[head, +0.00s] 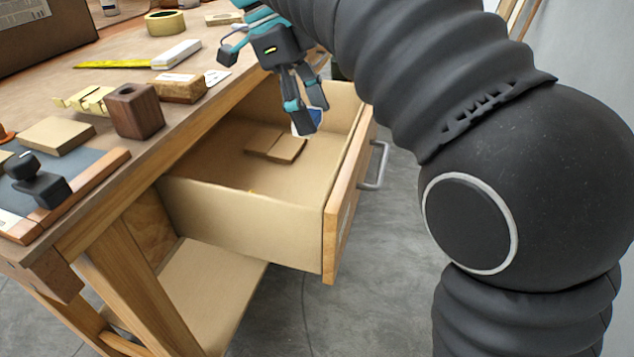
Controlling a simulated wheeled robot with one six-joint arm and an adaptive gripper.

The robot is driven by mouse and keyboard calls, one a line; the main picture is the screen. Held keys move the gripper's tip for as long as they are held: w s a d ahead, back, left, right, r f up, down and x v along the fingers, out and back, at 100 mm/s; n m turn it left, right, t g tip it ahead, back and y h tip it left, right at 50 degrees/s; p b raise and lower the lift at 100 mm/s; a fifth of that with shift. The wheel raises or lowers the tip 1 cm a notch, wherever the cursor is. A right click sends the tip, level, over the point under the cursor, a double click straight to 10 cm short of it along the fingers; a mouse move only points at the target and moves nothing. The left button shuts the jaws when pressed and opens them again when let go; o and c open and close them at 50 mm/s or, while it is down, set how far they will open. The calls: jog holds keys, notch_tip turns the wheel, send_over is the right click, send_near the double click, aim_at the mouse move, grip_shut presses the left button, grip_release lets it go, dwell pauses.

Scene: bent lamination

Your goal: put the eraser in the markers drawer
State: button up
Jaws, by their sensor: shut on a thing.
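The drawer (245,213) is pulled out from under the wooden workbench, and its inside shows from above. My gripper (306,118) is over the drawer, near its right front side, fingers pointing down. It is shut on a small white and blue block (307,122), which looks like the eraser. The fingers cover much of the block. I cannot tell whether it touches the drawer floor. No label saying markers can be read on the drawer front (345,205).
The workbench top (140,60) holds a dark wooden block (134,110), a brush-like block (180,88), a yellow tape roll (165,22) and a white-handled tool (176,54). A metal handle (377,166) sticks out from the drawer front. A lower shelf (205,290) is beneath.

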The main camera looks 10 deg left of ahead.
aim_at(316, 203)
jog(key=shift+w+d, duration=0.1)
jog(key=shift+w, duration=1.05)
jog(key=shift+w+f, duration=0.15)
jog(key=shift+w, duration=0.15)
notch_tip(316, 203, down, 17)
jog(key=shift+s+f, duration=0.1)
jog(key=shift+f, duration=0.05)
jog(key=shift+f+b, duration=0.2)
jog(key=shift+b, duration=0.15)
jog(key=o, duration=1.2)
jog(key=shift+c, duration=0.2)
jog(key=d+v, duration=0.1)
jog(key=v, duration=0.6)
jog(key=shift+s+r, duration=0.2)
jog(key=shift+r, duration=0.35)
